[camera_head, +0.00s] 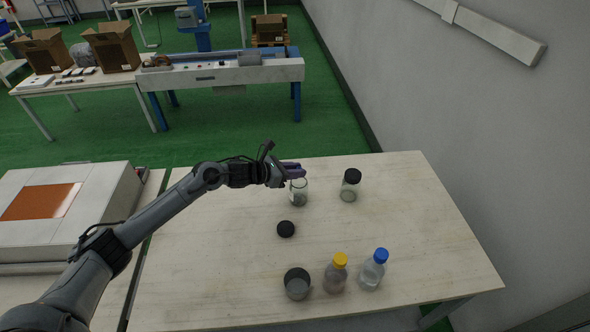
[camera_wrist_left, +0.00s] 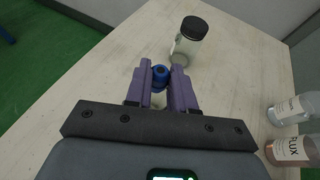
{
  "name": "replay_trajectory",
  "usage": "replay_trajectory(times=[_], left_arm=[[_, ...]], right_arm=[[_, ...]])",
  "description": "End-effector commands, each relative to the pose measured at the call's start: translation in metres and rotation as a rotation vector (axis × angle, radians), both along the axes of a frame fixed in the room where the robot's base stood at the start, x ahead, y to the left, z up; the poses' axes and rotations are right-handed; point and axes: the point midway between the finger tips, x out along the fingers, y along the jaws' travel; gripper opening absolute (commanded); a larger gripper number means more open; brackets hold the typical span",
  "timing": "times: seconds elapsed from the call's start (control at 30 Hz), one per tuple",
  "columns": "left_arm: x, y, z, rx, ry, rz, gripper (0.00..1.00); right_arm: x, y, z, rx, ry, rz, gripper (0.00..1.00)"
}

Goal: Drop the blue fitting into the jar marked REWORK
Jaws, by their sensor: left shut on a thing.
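My left gripper (camera_head: 299,170) has purple fingers and is over an open clear glass jar (camera_head: 299,194) at the middle back of the table. In the left wrist view, the fingers (camera_wrist_left: 159,77) are shut on the blue fitting (camera_wrist_left: 159,73), a small round blue piece. The fitting is hidden in the head view. Part of the open jar shows below the fitting (camera_wrist_left: 158,99). A second jar with a black lid (camera_head: 350,185) stands to the right and also shows in the left wrist view (camera_wrist_left: 189,43). I cannot read REWORK on either jar. My right gripper is not in view.
A loose black lid (camera_head: 286,229) lies in front of the open jar. Near the front edge stand a grey container (camera_head: 297,284), a yellow-capped bottle (camera_head: 336,274) and a blue-capped bottle (camera_head: 372,270). The table's right side is clear, with a wall beyond.

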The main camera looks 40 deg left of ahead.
Motion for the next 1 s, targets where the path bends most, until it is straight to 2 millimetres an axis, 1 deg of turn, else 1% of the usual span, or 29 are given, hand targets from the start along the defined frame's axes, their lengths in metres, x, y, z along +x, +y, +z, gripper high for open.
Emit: replay_trajectory(times=[0.3, 0.7, 1.0], left_arm=[[0.0, 0.0001, -0.0002, 0.0, 0.0, 0.0, 0.0], [-0.0001, 0.0005, -0.0025, 0.001, 0.002, 0.0, 0.0], [0.0001, 0.0003, -0.0016, 0.0, 0.001, 0.0, 0.0]], right_arm=[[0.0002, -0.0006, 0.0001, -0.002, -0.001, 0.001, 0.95], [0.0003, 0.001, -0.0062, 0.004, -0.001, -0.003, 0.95], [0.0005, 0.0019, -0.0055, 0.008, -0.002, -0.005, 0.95]])
